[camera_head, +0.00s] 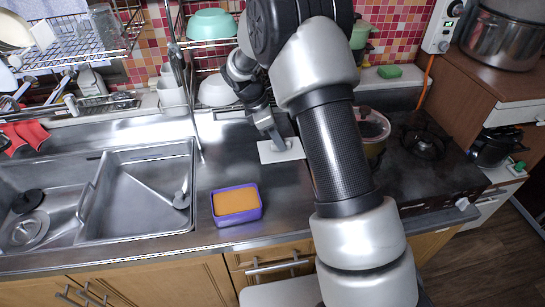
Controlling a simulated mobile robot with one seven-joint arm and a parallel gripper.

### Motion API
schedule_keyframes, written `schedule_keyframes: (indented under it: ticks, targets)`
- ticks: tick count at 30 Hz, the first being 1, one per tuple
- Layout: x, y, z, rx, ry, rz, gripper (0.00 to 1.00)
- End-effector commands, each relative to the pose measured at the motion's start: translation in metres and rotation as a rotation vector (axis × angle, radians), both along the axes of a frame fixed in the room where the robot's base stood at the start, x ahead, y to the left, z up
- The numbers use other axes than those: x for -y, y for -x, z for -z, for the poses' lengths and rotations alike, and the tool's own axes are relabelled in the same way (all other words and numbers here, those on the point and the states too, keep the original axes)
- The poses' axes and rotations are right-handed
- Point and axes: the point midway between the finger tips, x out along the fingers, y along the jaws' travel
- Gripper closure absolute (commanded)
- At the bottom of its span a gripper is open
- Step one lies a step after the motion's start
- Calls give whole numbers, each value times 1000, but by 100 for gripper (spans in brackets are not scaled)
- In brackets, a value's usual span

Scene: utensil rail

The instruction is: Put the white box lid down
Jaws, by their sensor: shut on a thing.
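The white box lid (292,151) is a flat white rectangle at the back of the steel counter (225,165), left of the stove. My gripper (277,143) points down onto the lid and is shut on it near its middle. I cannot tell whether the lid touches the counter or is held just above it. Part of the lid's right side is close to my arm. A purple box (237,205) with orange contents stands open near the counter's front edge.
A double steel sink (140,195) lies to the left. The stove (415,165) with a lidded pot (372,125) is on the right, partly behind my arm. A wire rack (215,60) with bowls stands behind. The counter between purple box and lid is clear.

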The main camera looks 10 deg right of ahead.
Motion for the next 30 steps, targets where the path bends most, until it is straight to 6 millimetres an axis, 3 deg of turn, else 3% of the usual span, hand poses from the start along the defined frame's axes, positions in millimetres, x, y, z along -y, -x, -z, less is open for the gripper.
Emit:
schedule_keyframes:
  ticks: [14,25,27,29,30]
  targets:
    - [0,0,54,0,1,-1,100]
    - [0,0,59,2,0,-1,100]
    - [0,0,58,3,0,-1,81]
    - [0,0,58,2,0,-1,71]
    - [0,0,58,2,0,-1,71]
